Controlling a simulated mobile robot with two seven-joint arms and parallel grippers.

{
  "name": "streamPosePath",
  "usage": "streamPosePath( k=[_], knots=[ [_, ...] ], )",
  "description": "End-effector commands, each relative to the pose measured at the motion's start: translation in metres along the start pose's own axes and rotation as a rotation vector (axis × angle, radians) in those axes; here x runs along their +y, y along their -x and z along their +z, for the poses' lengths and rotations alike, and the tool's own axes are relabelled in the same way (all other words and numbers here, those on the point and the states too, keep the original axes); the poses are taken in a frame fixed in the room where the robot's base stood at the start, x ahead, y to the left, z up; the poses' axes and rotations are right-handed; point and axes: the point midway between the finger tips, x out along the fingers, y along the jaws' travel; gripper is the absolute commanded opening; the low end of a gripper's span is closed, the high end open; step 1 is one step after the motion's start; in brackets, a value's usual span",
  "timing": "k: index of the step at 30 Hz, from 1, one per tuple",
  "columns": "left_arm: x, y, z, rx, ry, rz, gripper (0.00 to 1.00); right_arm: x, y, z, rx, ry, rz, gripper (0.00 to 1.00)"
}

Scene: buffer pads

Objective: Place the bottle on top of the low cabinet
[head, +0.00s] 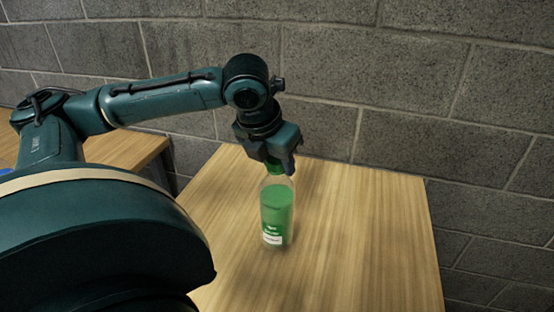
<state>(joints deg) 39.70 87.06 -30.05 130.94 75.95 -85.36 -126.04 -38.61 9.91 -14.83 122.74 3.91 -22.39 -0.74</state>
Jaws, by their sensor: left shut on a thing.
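A bottle (276,212) with green contents, a green cap and a white and green label is upright over the light wooden top. My left gripper (277,162) comes down from above and is shut on the bottle at its cap and neck. I cannot tell whether the bottle's base touches the wood. The wooden top (370,230) may be the low cabinet; its front and sides are hidden, so I cannot tell. My right gripper is not in view.
A grey block wall (400,95) stands close behind the wooden top. Another wooden surface (125,150) lies to the left, partly behind my arm, with a small blue thing (6,172) at the picture's left edge. The wooden top is clear around the bottle.

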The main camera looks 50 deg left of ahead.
Motion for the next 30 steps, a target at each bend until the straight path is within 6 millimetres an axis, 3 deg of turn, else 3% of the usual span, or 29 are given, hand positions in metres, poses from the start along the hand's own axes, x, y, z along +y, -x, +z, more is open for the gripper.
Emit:
streamPosePath(
  k=[2,3,11,20,23,30],
  knots=[
    [0.000,-0.001,0.000,-0.003,0.001,0.001,0.00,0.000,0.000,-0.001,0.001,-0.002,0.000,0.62],
    [0.000,-0.003,-0.001,0.002,0.000,0.001,0.38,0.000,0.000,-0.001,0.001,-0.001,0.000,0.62],
    [0.000,-0.002,-0.001,0.001,0.000,0.000,0.58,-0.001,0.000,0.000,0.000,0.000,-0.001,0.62],
    [0.000,0.001,0.001,-0.002,0.000,-0.001,0.58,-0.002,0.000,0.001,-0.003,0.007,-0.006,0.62],
    [0.000,0.014,0.002,-0.003,0.001,0.000,0.58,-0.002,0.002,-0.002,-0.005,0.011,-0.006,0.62],
    [0.000,0.065,0.002,-0.004,0.001,0.001,0.58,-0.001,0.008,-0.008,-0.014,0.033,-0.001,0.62]
  ],
)
